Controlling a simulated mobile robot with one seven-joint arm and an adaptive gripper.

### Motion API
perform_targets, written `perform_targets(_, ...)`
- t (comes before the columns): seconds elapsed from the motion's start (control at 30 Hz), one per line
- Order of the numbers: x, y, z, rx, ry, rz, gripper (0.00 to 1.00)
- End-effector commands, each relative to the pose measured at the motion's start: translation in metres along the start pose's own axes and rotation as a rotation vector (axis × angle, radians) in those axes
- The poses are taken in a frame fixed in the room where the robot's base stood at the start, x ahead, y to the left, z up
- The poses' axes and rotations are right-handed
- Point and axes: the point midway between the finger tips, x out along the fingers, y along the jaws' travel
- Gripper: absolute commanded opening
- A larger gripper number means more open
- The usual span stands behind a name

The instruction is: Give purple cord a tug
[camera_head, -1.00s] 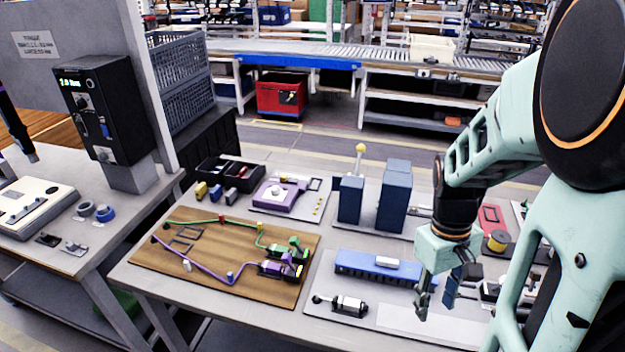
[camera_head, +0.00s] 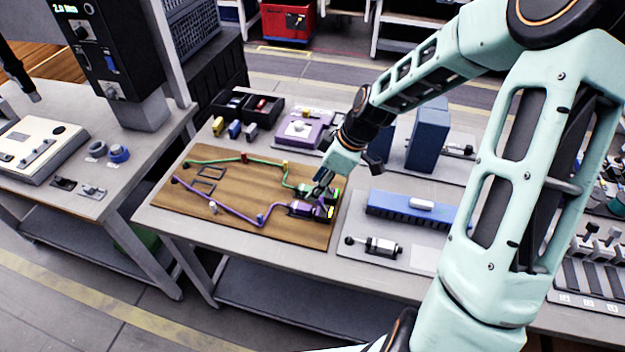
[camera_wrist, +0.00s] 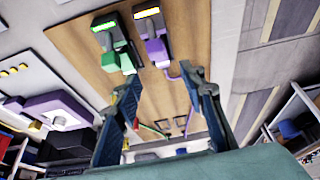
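The purple cord (camera_head: 232,208) runs along the front of the wooden board (camera_head: 200,216) in the head view, bending near a blue clip (camera_head: 260,218). It ends at a purple connector (camera_head: 301,208) at the board's right side. The green cord (camera_head: 215,160) runs behind it to a green connector (camera_head: 303,189). My gripper (camera_head: 322,190) is above the connectors, pointing down. In the wrist view my gripper (camera_wrist: 160,82) is open and empty, with the purple connector (camera_wrist: 155,50) and a bit of purple cord (camera_wrist: 168,74) showing between and beyond its fingers.
A blue bar (camera_head: 410,207) and a small cylinder device (camera_head: 380,246) lie to the right. A black bin (camera_head: 232,106) is at the back left. The front of the board is clear.

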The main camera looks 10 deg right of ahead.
Motion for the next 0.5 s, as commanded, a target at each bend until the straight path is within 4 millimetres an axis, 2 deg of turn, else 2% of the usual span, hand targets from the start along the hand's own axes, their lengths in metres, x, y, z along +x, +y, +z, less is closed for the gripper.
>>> perform_targets(0.3, 0.056, -0.003, 0.000, 0.000, -0.002, -0.006, 0.38)
perform_targets(0.5, 0.085, -0.002, 0.001, 0.002, -0.003, -0.004, 0.38)
